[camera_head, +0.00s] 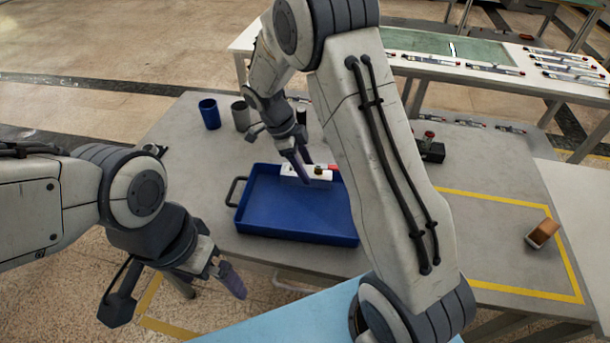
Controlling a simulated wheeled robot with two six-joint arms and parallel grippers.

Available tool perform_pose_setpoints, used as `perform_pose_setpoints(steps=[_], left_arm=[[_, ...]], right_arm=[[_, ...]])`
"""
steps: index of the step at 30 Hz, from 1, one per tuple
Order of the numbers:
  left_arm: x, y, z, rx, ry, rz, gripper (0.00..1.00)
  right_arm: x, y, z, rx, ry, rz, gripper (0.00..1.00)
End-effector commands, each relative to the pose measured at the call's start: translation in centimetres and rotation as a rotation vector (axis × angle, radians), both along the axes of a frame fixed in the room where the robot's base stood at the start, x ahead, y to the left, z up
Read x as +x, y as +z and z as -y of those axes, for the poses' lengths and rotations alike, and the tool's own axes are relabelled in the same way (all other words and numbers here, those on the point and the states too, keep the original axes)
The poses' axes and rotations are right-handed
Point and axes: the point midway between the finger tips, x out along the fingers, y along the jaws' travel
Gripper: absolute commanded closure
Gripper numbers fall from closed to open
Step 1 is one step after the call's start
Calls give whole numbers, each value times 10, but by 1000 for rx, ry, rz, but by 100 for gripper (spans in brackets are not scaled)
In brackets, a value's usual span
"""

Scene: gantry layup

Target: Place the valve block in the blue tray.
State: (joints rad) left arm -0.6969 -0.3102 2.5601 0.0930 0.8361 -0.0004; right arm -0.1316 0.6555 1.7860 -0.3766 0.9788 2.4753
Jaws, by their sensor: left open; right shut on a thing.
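The valve block (320,175) is a pale block with a dark round knob and a red part at its right end. It is at the far inner side of the blue tray (290,233), and I cannot tell whether it touches the tray floor. My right gripper (303,171) points down and is shut on the block; its fingers hide part of it. The tray lies on the grey table, and my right arm hides its right part. My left gripper (230,278) is open and empty, left of and nearer than the tray, off the table's front edge.
A blue cup (209,114) and a grey cup (241,116) stand behind the tray at left. A black device (430,150) stands at the back right. A long white table (510,78) stands behind.

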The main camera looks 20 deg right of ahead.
Motion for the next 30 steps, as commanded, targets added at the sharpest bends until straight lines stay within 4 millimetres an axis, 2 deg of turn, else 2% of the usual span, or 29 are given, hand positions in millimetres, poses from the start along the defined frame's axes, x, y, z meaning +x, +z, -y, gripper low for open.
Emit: perform_pose_setpoints(steps=[9, 21, 22, 23, 30], left_arm=[[0, 7, 0, 0, 0, 0, 0], [0, 2, 0, 0, 0, 0, 0], [0, 3, 0, 0, 0, 0, 0], [0, 3, 0, 0, 0, 0, 0], [0, 3, 0, 0, 0, 0, 0]], right_arm=[[0, -38, -1, -1, 0, -2, 100], [1, -45, -1, 0, 0, 1, 100], [0, -44, -1, 0, 0, 0, 35], [0, -43, -1, 0, 0, 0, 31], [0, -43, -1, 0, 0, 0, 31]])
